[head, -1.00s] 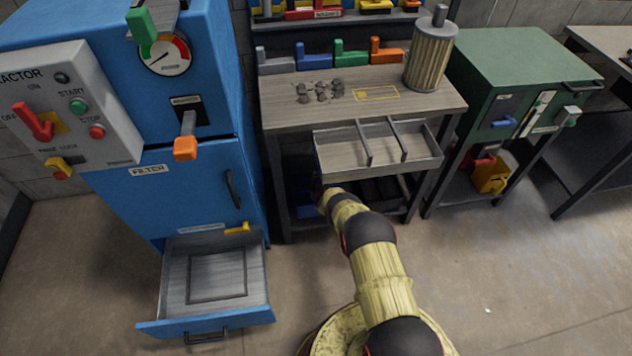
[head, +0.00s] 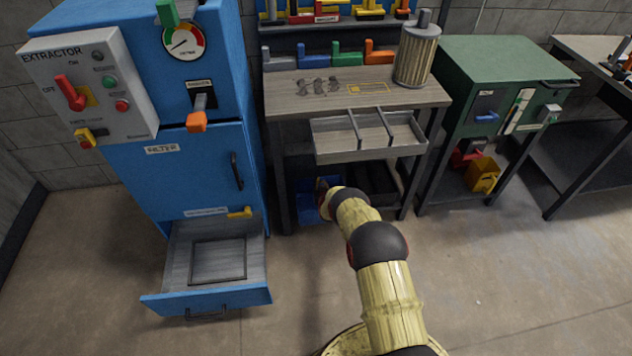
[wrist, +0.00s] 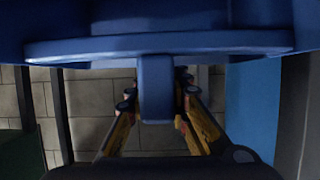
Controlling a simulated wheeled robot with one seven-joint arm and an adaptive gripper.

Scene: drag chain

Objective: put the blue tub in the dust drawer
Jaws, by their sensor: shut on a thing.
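The blue tub (head: 308,207) shows in part under the workbench in the head view, behind the end of my arm. In the wrist view the tub (wrist: 100,46) fills the top of the picture, with its rim and a tab hanging down between my fingers. My gripper (wrist: 157,96) is shut on this tab. In the head view my gripper's fingers are mostly hidden by my wrist. The dust drawer (head: 176,252) stands pulled out at the bottom of the blue extractor, to the left of the tub. A dark rectangular outline marks its bare floor.
The workbench (head: 290,105) stands over the tub, with a pulled-out divided tray (head: 330,146) above my arm. The bench's front left leg (head: 279,190) stands between tub and drawer. A dark bin (head: 375,185) is to the tub's right. The floor in front is clear.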

